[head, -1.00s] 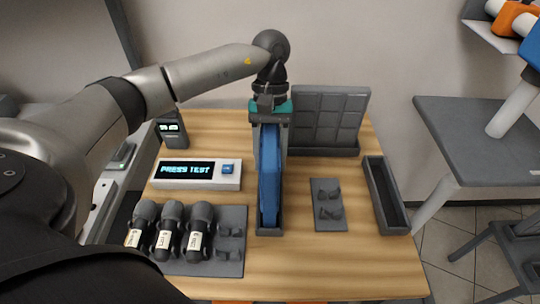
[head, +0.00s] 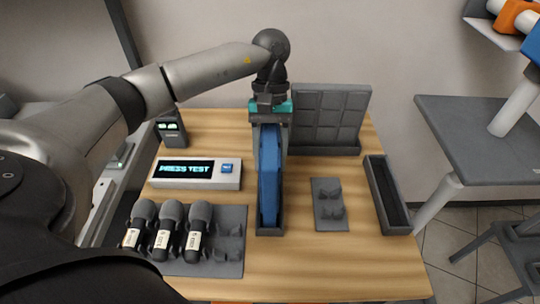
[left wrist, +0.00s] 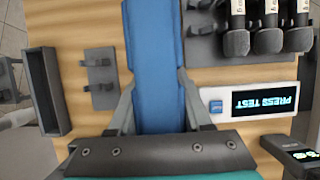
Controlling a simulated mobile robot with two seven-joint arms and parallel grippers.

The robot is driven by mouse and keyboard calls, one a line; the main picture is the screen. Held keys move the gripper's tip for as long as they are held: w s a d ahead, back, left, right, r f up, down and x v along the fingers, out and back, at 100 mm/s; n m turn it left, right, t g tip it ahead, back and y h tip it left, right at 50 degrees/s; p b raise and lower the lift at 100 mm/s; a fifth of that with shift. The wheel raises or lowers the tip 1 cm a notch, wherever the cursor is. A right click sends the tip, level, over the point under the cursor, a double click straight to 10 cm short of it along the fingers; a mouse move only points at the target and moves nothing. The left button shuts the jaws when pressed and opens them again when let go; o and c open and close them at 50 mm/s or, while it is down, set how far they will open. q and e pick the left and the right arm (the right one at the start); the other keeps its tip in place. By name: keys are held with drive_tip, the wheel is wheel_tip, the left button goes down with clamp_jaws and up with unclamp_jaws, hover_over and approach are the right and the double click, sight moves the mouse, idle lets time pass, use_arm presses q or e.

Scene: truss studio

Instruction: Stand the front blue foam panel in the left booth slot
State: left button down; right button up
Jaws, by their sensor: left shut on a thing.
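The blue foam panel (head: 270,180) stands upright on its edge in the middle of the table, its long side running front to back. Its lower edge is down inside the dark left booth slot (head: 268,230), whose front end shows; the seating depth is hidden. My left gripper (head: 271,148) is over the panel from above, shut on it, with one finger on each side. In the left wrist view the fingers (left wrist: 157,108) flank the blue panel (left wrist: 154,60). The right booth slot (head: 388,205) is a long dark trough and is empty. My right gripper is not in view.
A grey tiled panel (head: 328,118) stands in a back slot. A PRESS TEST display (head: 195,173) and several microphones (head: 168,230) on a grey holder are to the left. A small clip plate (head: 328,205) lies right of the panel. Bare wood lies in front.

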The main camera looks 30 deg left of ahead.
sight(270, 128)
use_arm(q)
drive_tip(key=shift+f, duration=0.3)
drive_tip(key=c, duration=0.6)
unclamp_jaws()
drive_tip(key=shift+p+v, duration=1.45)
drive_tip(key=shift+v, duration=4.05)
drive_tip(key=shift+s, duration=0.1)
